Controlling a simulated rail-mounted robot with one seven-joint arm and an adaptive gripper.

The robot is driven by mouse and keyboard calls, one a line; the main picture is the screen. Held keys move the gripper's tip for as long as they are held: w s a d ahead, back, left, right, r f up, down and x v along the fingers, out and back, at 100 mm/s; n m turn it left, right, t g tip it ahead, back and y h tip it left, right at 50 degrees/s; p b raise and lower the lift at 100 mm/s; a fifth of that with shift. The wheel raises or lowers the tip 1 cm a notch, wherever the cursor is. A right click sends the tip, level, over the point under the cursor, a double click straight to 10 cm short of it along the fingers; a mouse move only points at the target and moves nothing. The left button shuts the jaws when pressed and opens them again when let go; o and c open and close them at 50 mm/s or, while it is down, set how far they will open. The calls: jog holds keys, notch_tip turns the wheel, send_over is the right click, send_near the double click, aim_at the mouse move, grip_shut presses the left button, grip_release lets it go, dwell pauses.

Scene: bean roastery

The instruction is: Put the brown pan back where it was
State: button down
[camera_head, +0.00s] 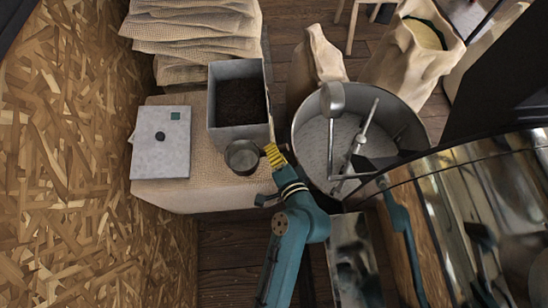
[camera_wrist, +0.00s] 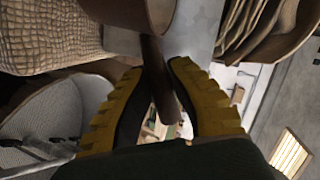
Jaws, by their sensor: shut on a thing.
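The brown pan (camera_head: 243,157) is a small round dark vessel. In the head view it appears over the front right part of a burlap-covered surface (camera_head: 165,199), in front of the grey bin. My gripper (camera_head: 273,155), with yellow ribbed fingers, is at the pan's right side. In the wrist view my gripper (camera_wrist: 160,105) is shut on the pan's dark handle (camera_wrist: 158,75), and the pan's body (camera_wrist: 130,10) is at the top edge. I cannot tell whether the pan touches the burlap.
A grey bin (camera_head: 241,137) of dark beans stands right behind the pan. A pale flat box (camera_head: 161,150) lies to the left. The round metal cooling tray (camera_head: 302,125) is close on the right. Stacked sacks (camera_head: 195,35) are at the back.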

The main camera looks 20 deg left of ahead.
jog(key=shift+f+b, duration=0.3)
jog(key=shift+f, duration=1.65)
jog(key=shift+f, duration=0.1)
jog(key=c, duration=1.1)
grip_release()
jog(key=shift+f, duration=0.1)
